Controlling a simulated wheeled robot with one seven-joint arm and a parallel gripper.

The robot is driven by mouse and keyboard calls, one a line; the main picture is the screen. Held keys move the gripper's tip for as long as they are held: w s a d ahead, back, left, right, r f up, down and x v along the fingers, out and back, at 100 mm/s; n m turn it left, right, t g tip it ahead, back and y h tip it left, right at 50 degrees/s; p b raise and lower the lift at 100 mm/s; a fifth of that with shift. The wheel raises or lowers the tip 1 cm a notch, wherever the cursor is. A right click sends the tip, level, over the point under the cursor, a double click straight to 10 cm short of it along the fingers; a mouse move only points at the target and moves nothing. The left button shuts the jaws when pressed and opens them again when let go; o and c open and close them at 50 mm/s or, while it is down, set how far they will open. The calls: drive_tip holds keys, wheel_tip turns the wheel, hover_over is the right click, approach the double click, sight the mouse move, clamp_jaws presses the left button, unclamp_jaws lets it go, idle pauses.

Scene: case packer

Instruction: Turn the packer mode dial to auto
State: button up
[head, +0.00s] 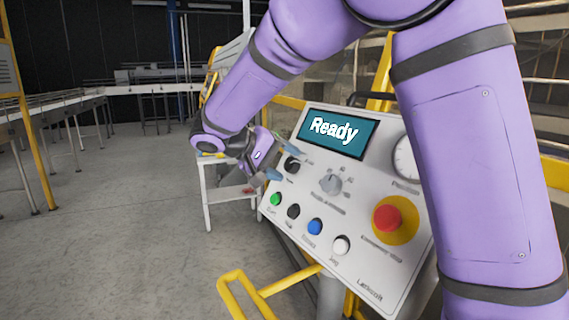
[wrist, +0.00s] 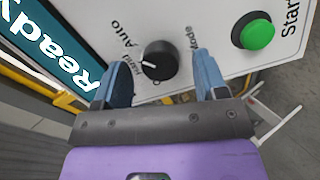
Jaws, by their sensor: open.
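The black mode dial (wrist: 158,60) is on the light grey control panel (head: 357,270). In the wrist view its white pointer mark points left and slightly down, at the "Hand" label (wrist: 124,74). The "Auto" label (wrist: 125,36) is above that, to the dial's upper left. My gripper (wrist: 160,62) is open, with one blue finger on each side of the dial and visible gaps between. How deep the fingertips reach is unclear. In the head view the dial (head: 292,165) shows beside my gripper (head: 275,157) at the panel's left side.
The screen (head: 337,133) reads "Ready". A larger grey selector knob (head: 331,184) is right of the dial. Below are a green start button (head: 275,200), black, blue and white buttons. A red emergency stop (head: 388,218) is at right. A yellow rail (head: 240,295) stands in front.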

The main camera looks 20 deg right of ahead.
drive_tip(key=v, duration=1)
drive_tip(key=shift+a+r, duration=0.1)
drive_tip(key=shift+a, duration=0.05)
